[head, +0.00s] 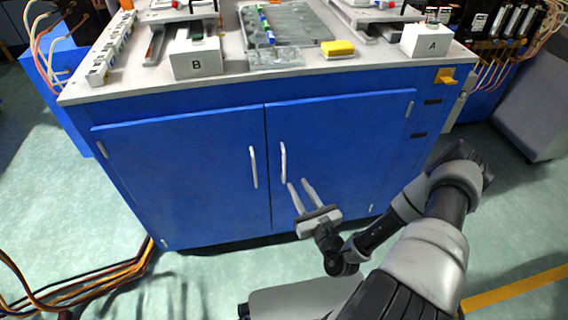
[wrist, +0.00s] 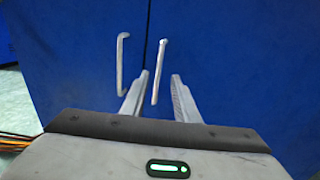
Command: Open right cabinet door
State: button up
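The blue cabinet's right door (head: 335,150) is shut in the head view. Its light vertical bar handle (head: 283,162) is near the door's left edge, beside the seam. My gripper (head: 301,185) is open in front of the right door, just right of and below this handle. In the wrist view, the right door's handle (wrist: 159,70) shows ahead of my open gripper (wrist: 160,75), its lower end appearing between the fingertips. I see nothing held, and I cannot tell whether a finger touches the handle.
The left door (head: 190,175) is shut, with its own handle (head: 253,167) close by; it also shows in the wrist view (wrist: 121,65). The worktop (head: 230,60) holds boxes marked A and B and a yellow sponge (head: 337,48). Cables (head: 90,285) lie on the floor at left.

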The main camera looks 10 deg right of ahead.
jog(key=w, duration=0.4)
jog(key=w+a+b, duration=0.1)
jog(key=w, duration=0.3)
jog(key=w+a+b, duration=0.1)
jog(key=w, duration=0.3)
jog(key=shift+w+a, duration=0.15)
jog(key=shift+a, duration=0.1)
grip_shut()
